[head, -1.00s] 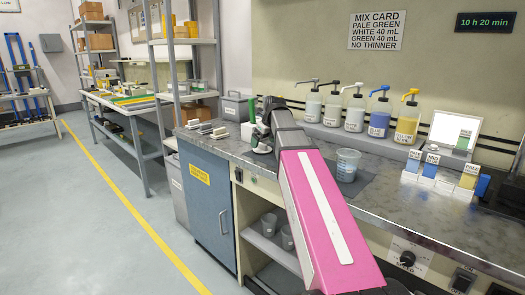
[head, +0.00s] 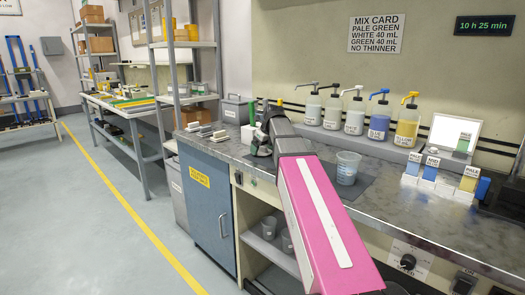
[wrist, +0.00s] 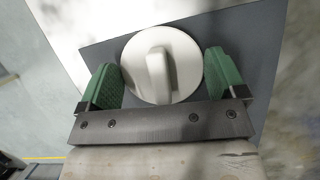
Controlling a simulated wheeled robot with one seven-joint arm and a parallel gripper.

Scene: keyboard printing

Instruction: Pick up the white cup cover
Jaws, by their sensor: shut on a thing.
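The white cup cover (wrist: 182,80) is a round white lid with a raised bar handle, seen from above in the wrist view. My gripper (wrist: 163,75) has its two green-padded fingers on opposite sides of the lid's rim and is shut on it. A dark grey surface (wrist: 262,45) shows behind the lid; I cannot tell whether the lid touches it. In the head view my gripper (head: 262,143) is over the left end of the counter, and my arm hides the lid.
A clear measuring cup (head: 347,168) stands on a dark mat to the right of my arm. Several pump bottles (head: 355,113) line the back ledge. Small white blocks (head: 205,131) lie at the counter's left end. Labelled colour samples (head: 440,180) stand at the right.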

